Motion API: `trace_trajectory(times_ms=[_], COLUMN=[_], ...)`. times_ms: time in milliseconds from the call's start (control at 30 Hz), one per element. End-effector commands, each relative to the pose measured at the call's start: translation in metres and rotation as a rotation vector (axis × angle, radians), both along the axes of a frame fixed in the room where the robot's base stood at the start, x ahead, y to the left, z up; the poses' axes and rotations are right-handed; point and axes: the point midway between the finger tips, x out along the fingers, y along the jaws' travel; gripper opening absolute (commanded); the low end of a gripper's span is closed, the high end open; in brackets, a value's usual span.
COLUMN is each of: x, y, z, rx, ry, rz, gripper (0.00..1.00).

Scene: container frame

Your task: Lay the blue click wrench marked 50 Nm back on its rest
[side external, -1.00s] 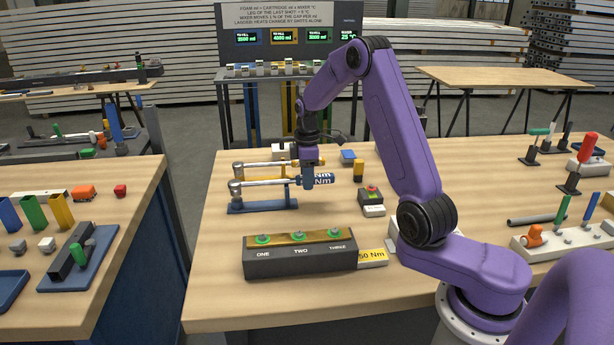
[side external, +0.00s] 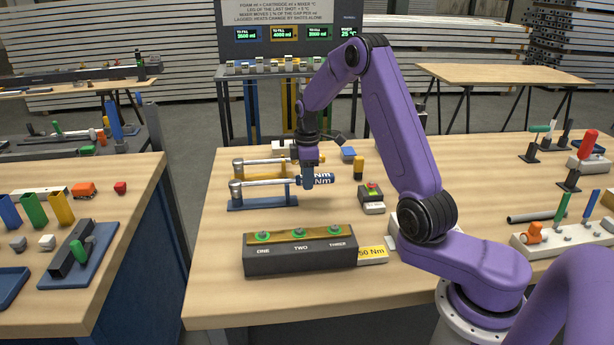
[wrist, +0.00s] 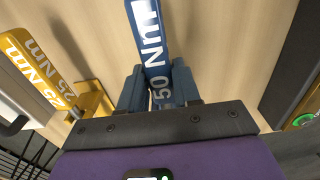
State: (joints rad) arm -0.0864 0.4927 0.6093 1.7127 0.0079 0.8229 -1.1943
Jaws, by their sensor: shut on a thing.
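My gripper (side external: 308,184) is shut on the blue handle of the click wrench (side external: 322,179), and only "Nm" of its marking shows beside the fingers. In the wrist view "50 Nm" reads along the blue handle (wrist: 148,45), which runs between the two blue fingers (wrist: 158,88). The wrench lies level, its silver shaft and head pointing left along the blue rest (side external: 262,204). I cannot tell whether the shaft touches the rest's uprights. The wrench head is out of the wrist view.
A yellow wrench marked 25 Nm (wrist: 32,62) lies parallel, just behind. A small button box (side external: 371,193) is to the right. Bare tabletop lies between.

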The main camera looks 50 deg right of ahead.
Motion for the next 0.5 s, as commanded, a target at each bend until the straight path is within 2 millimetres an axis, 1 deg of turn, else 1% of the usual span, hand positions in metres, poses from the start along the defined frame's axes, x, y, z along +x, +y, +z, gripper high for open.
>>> trace_trajectory(times_ms=[500], x=[0.0006], y=[-0.0002], z=[-0.0045], rx=[-0.001], ry=[-0.002], rz=[0.000], gripper=[0.00])
